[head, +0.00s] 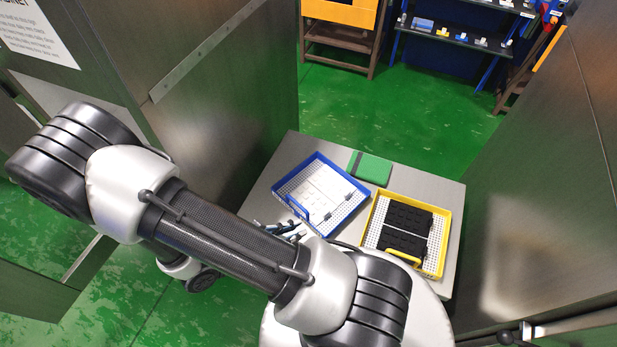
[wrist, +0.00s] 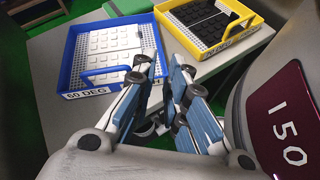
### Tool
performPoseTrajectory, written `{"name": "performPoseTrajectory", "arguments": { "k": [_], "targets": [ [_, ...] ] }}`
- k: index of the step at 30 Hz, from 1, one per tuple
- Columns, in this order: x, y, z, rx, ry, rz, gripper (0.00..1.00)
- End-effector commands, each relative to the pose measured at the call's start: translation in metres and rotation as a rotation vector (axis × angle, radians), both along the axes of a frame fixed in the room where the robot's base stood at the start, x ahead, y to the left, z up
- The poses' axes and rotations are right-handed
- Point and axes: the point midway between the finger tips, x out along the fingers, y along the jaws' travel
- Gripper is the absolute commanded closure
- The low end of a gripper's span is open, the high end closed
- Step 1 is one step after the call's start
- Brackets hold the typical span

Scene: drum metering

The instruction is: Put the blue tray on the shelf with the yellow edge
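The blue tray (head: 345,219) sits on a grey tabletop, holding white blocks. In the wrist view the blue tray (wrist: 66,62) shows a raised blue handle and a label reading "60 DEG" on its near side. My gripper (wrist: 163,62) has its two blue-padded fingers apart with nothing between them, just to the right of the tray's near corner. In the head view my gripper (head: 290,230) is mostly hidden behind my arm, beside the tray's near-left side. I cannot make out a shelf that is clearly yellow-edged.
A yellow tray (head: 446,245) with black blocks stands right of the blue one. A green book-like object (head: 371,168) lies behind them on the table (head: 300,146). Metal cabinets flank both sides. A dark shelf unit (head: 455,40) with small items and an orange-yellow panel (head: 345,11) stand at the back.

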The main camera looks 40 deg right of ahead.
Motion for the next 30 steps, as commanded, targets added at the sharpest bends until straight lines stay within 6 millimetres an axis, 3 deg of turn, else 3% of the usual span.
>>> {"name": "performPoseTrajectory", "arguments": {
  "k": [3,9,14,30],
  "targets": [
    [-0.015,-0.010,-0.033,-0.054,0.113,0.121,0.87],
    [-0.031,-0.022,-0.065,-0.094,0.218,0.244,0.87],
    [-0.036,-0.031,-0.075,-0.102,0.242,0.269,0.87],
    [-0.037,-0.115,-0.111,-0.099,0.242,0.262,0.87]
  ]
}}
